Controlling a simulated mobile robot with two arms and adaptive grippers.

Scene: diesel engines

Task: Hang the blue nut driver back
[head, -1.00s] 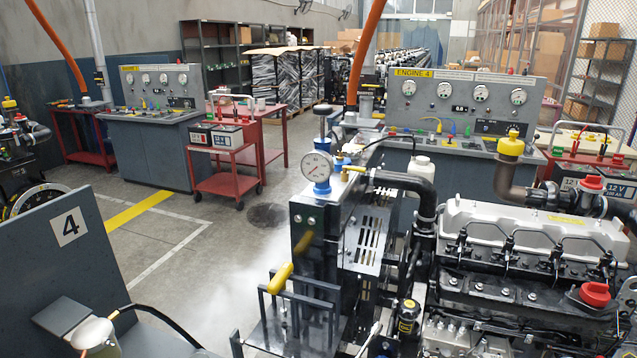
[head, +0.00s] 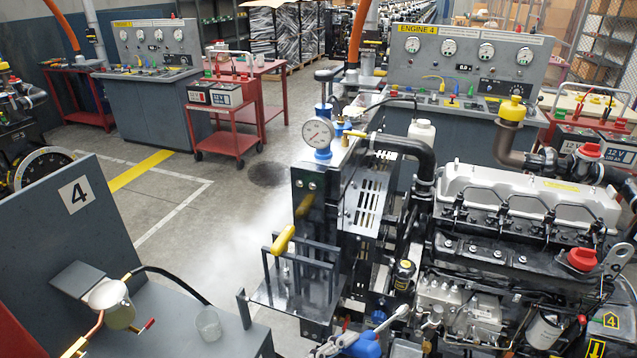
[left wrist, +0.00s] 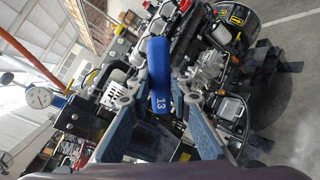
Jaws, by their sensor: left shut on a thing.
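The blue nut driver (head: 364,345) is at the bottom edge of the head view, partly cut off. In the left wrist view its blue handle (left wrist: 158,65), marked 13, lies between the fingers. My left gripper (head: 338,348) is shut on it; its fingers also show in the wrist view (left wrist: 160,108). A pale metallic piece sits beside the handle in the head view; I cannot tell what it is. A black frame (head: 300,290) with upright bars and a shelf stands left of and above the gripper in the picture. A yellow handle (head: 284,240) rests against it. My right gripper is not in view.
The engine (head: 500,235) fills the right side. A pressure gauge (head: 318,132) stands above the black frame. A grey panel marked 4 (head: 75,215) and a bench with a glass (head: 209,323) are at left. Open floor with drifting vapour lies between.

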